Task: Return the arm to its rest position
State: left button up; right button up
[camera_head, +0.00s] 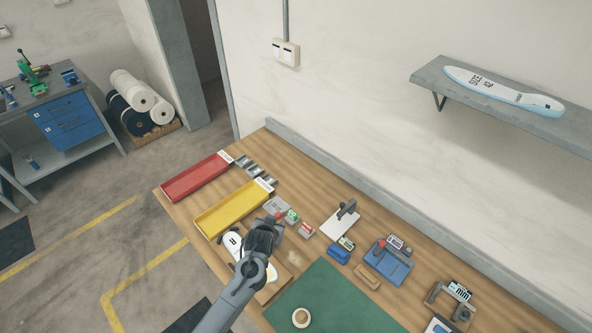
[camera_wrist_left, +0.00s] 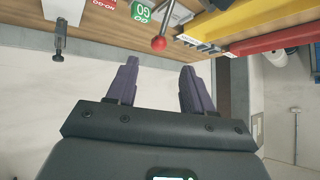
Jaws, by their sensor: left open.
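My left arm reaches up from the bottom of the head view. Its left gripper (camera_head: 268,224) is over the workbench (camera_head: 345,233), beside the yellow tray (camera_head: 234,207). In the left wrist view the two dark fingers of this gripper (camera_wrist_left: 160,72) stand apart with nothing between them. A red ball knob on a rod (camera_wrist_left: 158,43) shows just beyond the fingertips; I cannot tell if it is close to them. A white insole marked R (camera_head: 233,243) lies partly hidden behind the arm. My right gripper is not in view.
A red tray (camera_head: 196,178) lies at the bench's left end. Green GO (camera_head: 292,215) and red NO-GO (camera_head: 306,230) blocks stand right of the gripper. Blue clamp fixtures (camera_head: 388,262), a green mat (camera_head: 335,302) and a wall shelf (camera_head: 520,112) are further right.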

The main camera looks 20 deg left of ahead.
pick_arm(q)
jog(key=s+f+g+p, duration=0.2)
jog(key=s+f+p, duration=0.35)
jog(key=s, duration=1.15)
jog(key=s+d+r+m+g+h, duration=0.1)
jog(key=s+d+r, duration=0.1)
jog(key=s+r, duration=0.6)
jog(key=s+d+r+m+g+h, duration=0.1)
jog(key=s+d+r+g, duration=0.1)
jog(key=s+r, duration=0.7)
jog(key=shift+s+d+m+g, duration=0.3)
jog(key=shift+s+d+m, duration=0.1)
jog(key=shift+d, duration=0.05)
jog(key=shift+r, duration=0.1)
